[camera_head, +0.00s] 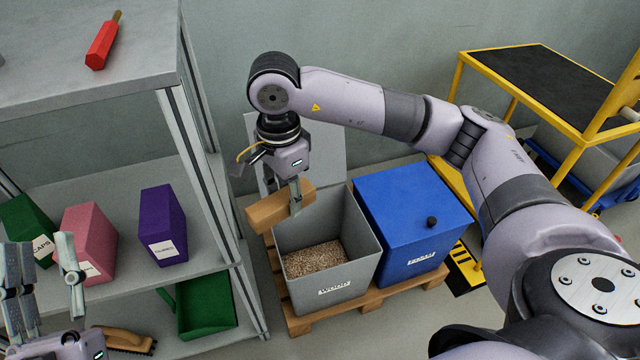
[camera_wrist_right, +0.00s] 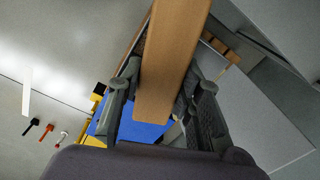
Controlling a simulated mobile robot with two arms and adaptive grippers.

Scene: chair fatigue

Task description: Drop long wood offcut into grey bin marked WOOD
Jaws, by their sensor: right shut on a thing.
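The long wood offcut (camera_head: 268,212) is a light brown block. My right gripper (camera_head: 284,196) is shut on it and holds it level, over the back left of the grey bin. In the right wrist view the offcut (camera_wrist_right: 172,65) runs between the two fingers. The grey bin (camera_head: 338,292) stands open, labelled WOOD, with wood chips or pellets inside. The offcut's left end sticks out past the bin's left rim. My left gripper (camera_head: 42,262) is open and empty at the lower left, in front of the shelf.
A closed blue bin (camera_head: 410,215) stands right of the grey bin on a wooden pallet (camera_head: 300,325). A grey shelf (camera_head: 120,75) at left holds a red-handled tool (camera_head: 103,45), coloured boxes, a green dustpan (camera_head: 205,305) and a brush (camera_head: 125,340). A yellow-framed cart (camera_head: 540,80) stands at back right.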

